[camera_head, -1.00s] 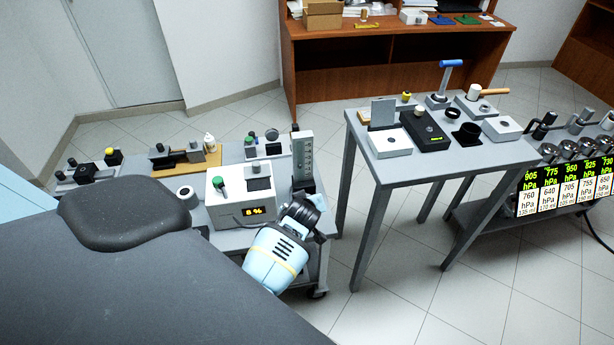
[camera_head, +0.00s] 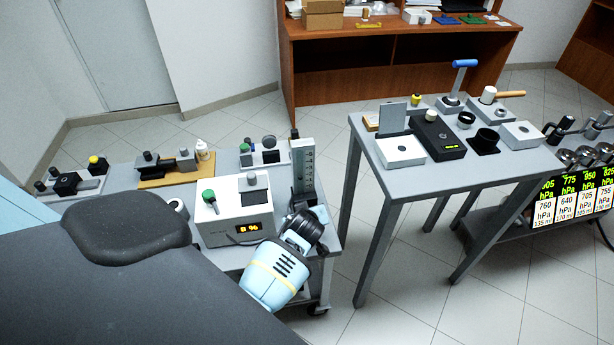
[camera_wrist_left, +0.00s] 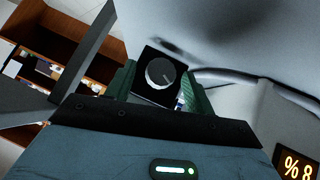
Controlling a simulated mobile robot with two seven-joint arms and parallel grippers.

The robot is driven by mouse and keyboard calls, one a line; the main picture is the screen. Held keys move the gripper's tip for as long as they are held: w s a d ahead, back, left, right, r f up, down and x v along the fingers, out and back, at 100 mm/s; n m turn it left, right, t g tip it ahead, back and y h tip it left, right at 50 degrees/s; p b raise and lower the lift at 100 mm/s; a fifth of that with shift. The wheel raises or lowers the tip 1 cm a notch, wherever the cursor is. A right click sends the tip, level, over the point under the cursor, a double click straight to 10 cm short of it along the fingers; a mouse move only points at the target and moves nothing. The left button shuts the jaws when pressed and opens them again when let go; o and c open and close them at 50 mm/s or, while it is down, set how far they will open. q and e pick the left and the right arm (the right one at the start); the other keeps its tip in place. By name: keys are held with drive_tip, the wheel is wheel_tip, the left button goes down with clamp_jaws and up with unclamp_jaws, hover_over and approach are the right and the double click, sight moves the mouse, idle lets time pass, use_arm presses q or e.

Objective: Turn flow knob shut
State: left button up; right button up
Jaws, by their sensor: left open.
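The flowmeter (camera_head: 303,165), an upright tube with a scale on a dark base, stands at the right end of the grey cart (camera_head: 328,245). In the left wrist view a round dark knob (camera_wrist_left: 160,73) with a pale pointer line sits on the face of a black block (camera_wrist_left: 152,94). My left gripper (camera_head: 312,214) is at the flowmeter's base and hides part of it in the head view. Its green ribbed fingers (camera_wrist_left: 158,84) are open, one on each side of the knob. I cannot tell whether they touch it. My right gripper is not in view.
A white box (camera_head: 233,207) with a green knob and a lit percent display stands just left of my left gripper. More instruments are along the cart's back. A grey table (camera_head: 400,175) with several devices stands to the right, with clear floor between.

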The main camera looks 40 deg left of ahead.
use_arm(q)
drive_tip(key=c, duration=1)
drive_tip(key=shift+o, duration=0.2)
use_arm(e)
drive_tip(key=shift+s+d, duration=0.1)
